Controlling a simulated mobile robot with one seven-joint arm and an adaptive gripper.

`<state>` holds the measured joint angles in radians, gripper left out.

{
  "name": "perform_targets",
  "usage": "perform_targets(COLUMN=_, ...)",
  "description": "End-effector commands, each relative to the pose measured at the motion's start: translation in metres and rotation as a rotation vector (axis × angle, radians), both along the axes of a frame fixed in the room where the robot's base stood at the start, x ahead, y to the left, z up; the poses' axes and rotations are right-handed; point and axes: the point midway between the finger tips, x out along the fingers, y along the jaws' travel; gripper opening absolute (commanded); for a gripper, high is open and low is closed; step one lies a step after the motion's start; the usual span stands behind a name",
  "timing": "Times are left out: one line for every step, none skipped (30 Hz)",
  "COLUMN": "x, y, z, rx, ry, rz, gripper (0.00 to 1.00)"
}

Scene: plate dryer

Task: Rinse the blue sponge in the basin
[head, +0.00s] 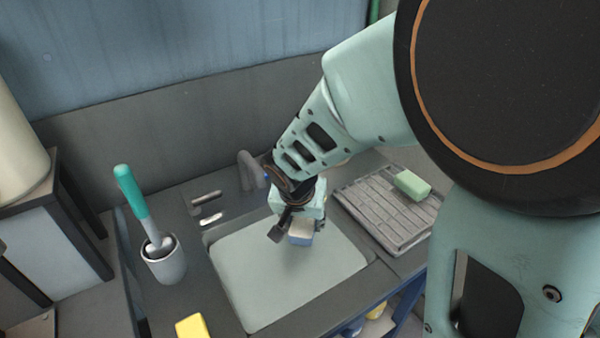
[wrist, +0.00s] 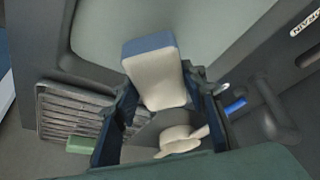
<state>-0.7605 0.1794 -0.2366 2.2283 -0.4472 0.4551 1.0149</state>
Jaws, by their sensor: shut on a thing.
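The blue sponge (head: 301,229), blue with a pale side, is in my gripper (head: 292,234). In the wrist view the sponge (wrist: 154,75) sits between the two fingers of my gripper (wrist: 162,88), and its pale face is towards the camera. My gripper is shut on it, and the sponge's far end sticks out past the fingertips. The basin (head: 275,285) is a pale rounded rectangle in the dark counter. The sponge appears over the basin's back right part; I cannot tell how high it is or whether it touches anything.
A grey tap (head: 247,168) and handles (head: 207,205) stand behind the basin. A ribbed rack (head: 380,215) at the right carries a green block (head: 412,185). At the left, a cup (head: 164,262) holds a teal-handled brush (head: 133,192). A yellow block (head: 193,327) lies in front.

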Motion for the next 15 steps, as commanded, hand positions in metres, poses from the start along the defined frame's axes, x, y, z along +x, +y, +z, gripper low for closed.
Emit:
perform_targets(x=-0.002, y=0.012, z=-0.013, rx=0.0, ry=0.0, rz=-0.003, gripper=0.22)
perform_targets(x=-0.003, y=0.017, z=-0.015, rx=0.0, ry=0.0, rz=-0.01, gripper=0.22)
perform_targets(x=-0.004, y=0.022, z=-0.017, rx=0.0, ry=-0.001, rz=-0.015, gripper=0.22)
perform_targets(x=-0.005, y=0.026, z=-0.019, rx=0.001, ry=-0.001, rz=-0.019, gripper=0.22)
perform_targets(x=-0.006, y=0.029, z=-0.02, rx=0.001, ry=0.0, rz=-0.023, gripper=0.22)
perform_targets(x=-0.007, y=0.032, z=-0.02, rx=0.0, ry=0.0, rz=-0.027, gripper=0.22)
perform_targets(x=-0.007, y=0.033, z=-0.021, rx=0.001, ry=0.0, rz=-0.029, gripper=0.22)
perform_targets(x=-0.008, y=0.035, z=-0.021, rx=0.001, ry=0.0, rz=-0.031, gripper=0.22)
perform_targets(x=-0.008, y=0.036, z=-0.021, rx=0.001, ry=0.0, rz=-0.032, gripper=0.22)
perform_targets(x=-0.008, y=0.037, z=-0.022, rx=0.001, ry=0.0, rz=-0.032, gripper=0.22)
perform_targets(x=-0.008, y=0.037, z=-0.022, rx=0.002, ry=0.0, rz=-0.033, gripper=0.22)
perform_targets(x=-0.008, y=0.037, z=-0.024, rx=0.001, ry=0.0, rz=-0.033, gripper=0.22)
perform_targets(x=-0.008, y=0.036, z=-0.025, rx=0.001, ry=0.0, rz=-0.033, gripper=0.22)
perform_targets(x=-0.008, y=0.036, z=-0.026, rx=0.001, ry=0.0, rz=-0.033, gripper=0.22)
perform_targets(x=-0.008, y=0.036, z=-0.028, rx=0.001, ry=0.001, rz=-0.033, gripper=0.22)
